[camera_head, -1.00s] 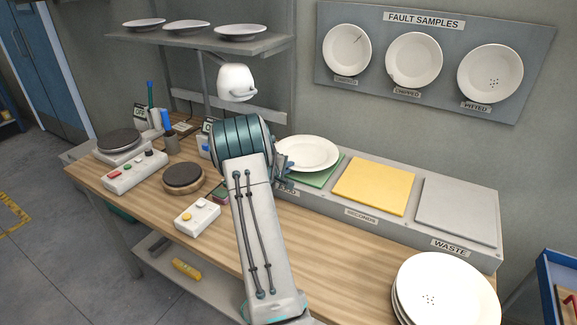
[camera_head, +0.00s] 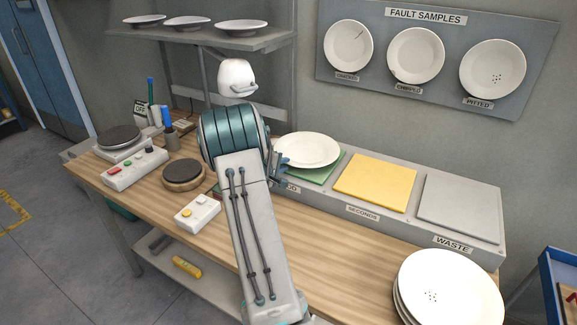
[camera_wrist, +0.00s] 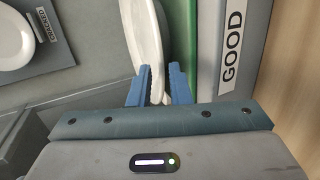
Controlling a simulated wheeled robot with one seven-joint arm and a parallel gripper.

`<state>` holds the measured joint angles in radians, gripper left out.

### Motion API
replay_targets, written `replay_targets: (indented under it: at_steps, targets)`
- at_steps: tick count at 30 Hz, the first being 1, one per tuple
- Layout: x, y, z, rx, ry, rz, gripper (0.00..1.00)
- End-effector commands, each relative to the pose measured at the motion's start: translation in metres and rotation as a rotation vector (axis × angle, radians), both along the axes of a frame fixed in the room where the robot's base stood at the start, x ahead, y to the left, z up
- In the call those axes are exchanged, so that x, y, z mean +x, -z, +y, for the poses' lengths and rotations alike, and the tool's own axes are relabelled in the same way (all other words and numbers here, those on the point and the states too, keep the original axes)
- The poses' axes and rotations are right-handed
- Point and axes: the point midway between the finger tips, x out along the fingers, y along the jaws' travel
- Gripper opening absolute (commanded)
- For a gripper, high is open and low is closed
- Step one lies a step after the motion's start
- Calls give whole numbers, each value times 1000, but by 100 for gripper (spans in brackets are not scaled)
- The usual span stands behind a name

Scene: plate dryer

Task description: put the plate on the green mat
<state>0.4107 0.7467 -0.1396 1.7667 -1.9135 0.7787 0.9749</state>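A white plate (camera_head: 308,150) lies flat on the green mat (camera_head: 328,173), beside the GOOD label, covering much of it. In the wrist view the plate (camera_wrist: 146,40) appears edge-on, close against the green mat (camera_wrist: 192,45). My gripper (camera_head: 284,161) is at the plate's left rim. In the wrist view the two blue fingers of my gripper (camera_wrist: 160,76) stand apart on either side of the rim, with a little space showing. The fingers look open; contact with the rim is hard to tell.
A yellow mat (camera_head: 375,181) and grey mat (camera_head: 459,208) lie to the right on the same raised stand. Stacked plates (camera_head: 450,290) stand at the front right. A white button box (camera_head: 198,212) and a round dark-topped stand (camera_head: 183,174) are left of my arm.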

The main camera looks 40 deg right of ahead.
Motion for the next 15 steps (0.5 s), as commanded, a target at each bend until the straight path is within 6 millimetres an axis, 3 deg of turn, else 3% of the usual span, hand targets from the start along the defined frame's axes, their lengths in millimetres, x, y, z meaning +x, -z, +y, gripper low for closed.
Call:
replay_targets:
  at_steps: [6,15]
  targets:
    - [-8,-15,41,0,-2,-3,17]
    - [-15,-28,71,0,0,0,17]
